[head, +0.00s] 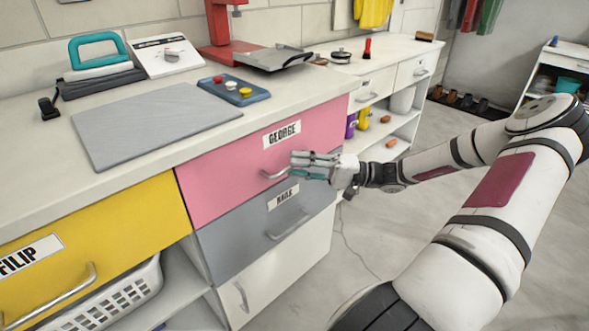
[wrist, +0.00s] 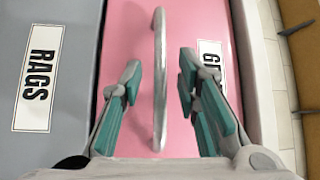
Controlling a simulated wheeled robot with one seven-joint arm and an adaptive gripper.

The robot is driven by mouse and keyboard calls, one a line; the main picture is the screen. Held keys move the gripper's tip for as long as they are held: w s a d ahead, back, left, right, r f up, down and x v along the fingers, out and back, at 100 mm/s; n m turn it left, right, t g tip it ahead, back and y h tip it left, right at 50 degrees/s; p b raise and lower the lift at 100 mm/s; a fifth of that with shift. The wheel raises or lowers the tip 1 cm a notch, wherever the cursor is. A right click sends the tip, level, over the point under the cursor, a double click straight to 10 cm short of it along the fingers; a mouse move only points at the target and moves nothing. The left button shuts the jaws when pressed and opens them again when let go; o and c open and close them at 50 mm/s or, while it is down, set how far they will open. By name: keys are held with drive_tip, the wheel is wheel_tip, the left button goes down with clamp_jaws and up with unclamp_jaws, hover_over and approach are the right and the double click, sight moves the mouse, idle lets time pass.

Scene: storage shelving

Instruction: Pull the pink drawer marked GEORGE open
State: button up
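The pink drawer (head: 225,176) marked GEORGE is in the head view, its front flush with the cabinet. Its silver bar handle (head: 273,174) is at the middle of the front, below the label (head: 282,134). My gripper (head: 297,165) is at the handle's right end in that view. In the wrist view the pink front (wrist: 205,22) fills the middle and the handle (wrist: 159,45) runs up the picture. My gripper (wrist: 158,82) is open, one teal-padded finger on each side of the handle, with gaps showing on both sides.
A grey drawer (head: 245,238) marked RAGS, with its own handle (head: 288,227), is directly below. A yellow drawer (head: 120,220) marked FILIP is at left. The countertop (head: 50,185) carries a grey mat (head: 155,120) and tools. Open floor (head: 350,270) lies in front.

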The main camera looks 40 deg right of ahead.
drive_tip(key=shift+w+a+r, duration=0.1)
drive_tip(key=shift+w+a, duration=0.4)
drive_tip(key=shift+a, duration=0.05)
clamp_jaws()
drive_tip(key=shift+s, duration=0.1)
drive_tip(key=s+d+p, duration=0.1)
drive_tip(key=s+p, duration=0.9)
drive_tip(key=s, duration=1.9)
drive_tip(key=shift+p, duration=0.35)
unclamp_jaws()
